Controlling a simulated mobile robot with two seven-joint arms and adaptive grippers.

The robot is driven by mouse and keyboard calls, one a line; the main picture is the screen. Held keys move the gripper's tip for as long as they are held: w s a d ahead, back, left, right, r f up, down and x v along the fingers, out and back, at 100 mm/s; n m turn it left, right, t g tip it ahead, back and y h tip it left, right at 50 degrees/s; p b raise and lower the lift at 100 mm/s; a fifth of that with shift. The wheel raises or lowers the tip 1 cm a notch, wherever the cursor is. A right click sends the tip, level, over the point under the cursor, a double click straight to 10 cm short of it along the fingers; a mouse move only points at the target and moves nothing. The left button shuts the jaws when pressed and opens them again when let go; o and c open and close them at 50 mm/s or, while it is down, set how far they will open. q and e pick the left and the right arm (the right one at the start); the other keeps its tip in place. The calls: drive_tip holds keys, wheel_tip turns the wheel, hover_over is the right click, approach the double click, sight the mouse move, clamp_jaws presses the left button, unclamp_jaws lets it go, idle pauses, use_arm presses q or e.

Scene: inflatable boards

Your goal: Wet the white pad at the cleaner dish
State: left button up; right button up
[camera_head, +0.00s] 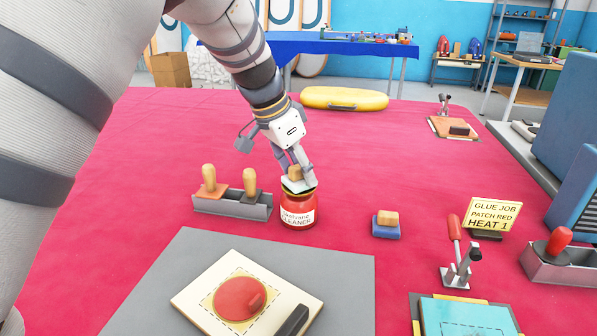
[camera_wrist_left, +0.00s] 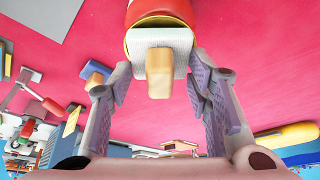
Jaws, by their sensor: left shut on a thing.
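My left gripper (camera_head: 299,176) reaches down over the red cleaner dish (camera_head: 297,214), a round red pot with a pale label. The gripper is shut on the wooden grip of the white pad (camera_head: 298,187). The pad is at the pot's mouth; whether its underside touches the liquid is hidden. In the left wrist view, the white pad (camera_wrist_left: 172,42) and its grip sit between the fingers of my left gripper (camera_wrist_left: 160,82), in front of the pot's yellow rim (camera_wrist_left: 128,46) and red side. My right gripper is not in view.
A grey holder (camera_head: 232,208) with two wooden-handled tools stands just left of the pot. A blue pad with a wooden grip (camera_head: 386,222) lies to the right. A grey mat (camera_head: 345,270) with a board and red patch lies in front. A toggle clamp (camera_head: 457,262) stands at front right.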

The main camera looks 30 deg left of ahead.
use_arm(q)
drive_tip(key=shift+r, duration=3)
